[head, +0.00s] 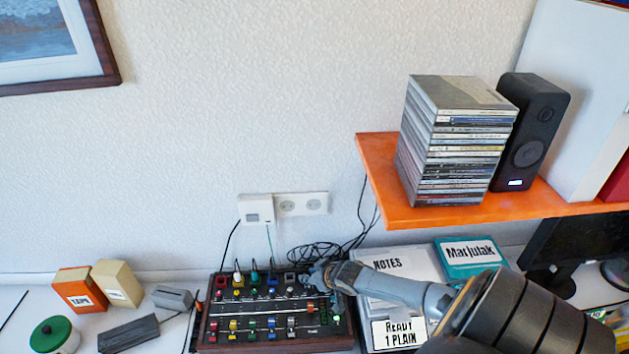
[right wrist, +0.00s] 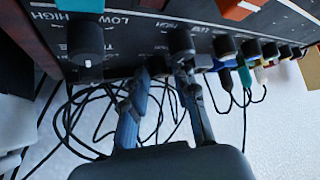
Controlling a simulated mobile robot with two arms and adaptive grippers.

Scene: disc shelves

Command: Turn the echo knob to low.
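The mixer (head: 208,322), a dark panel with wooden edges and many coloured knobs, sits on the desk at the lower middle of the head view. My right gripper (head: 312,277) is over its back right corner. In the right wrist view the two fingers (right wrist: 163,72) are apart, with their tips close to a black knob (right wrist: 181,42); I cannot tell whether they touch it. Another black knob (right wrist: 86,38) with a white mark stands to the left, near LOW, HIGH and TIME lettering. No echo label is readable. My left gripper is not in view.
Cables (head: 318,252) lie behind the mixer, with plugs (right wrist: 244,76) along its edge. A notes folder (head: 400,262) lies right of it. An orange shelf (head: 380,180) with a disc stack (head: 455,140) and speaker (head: 532,130) overhangs at right. Small boxes (head: 80,290) stand left.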

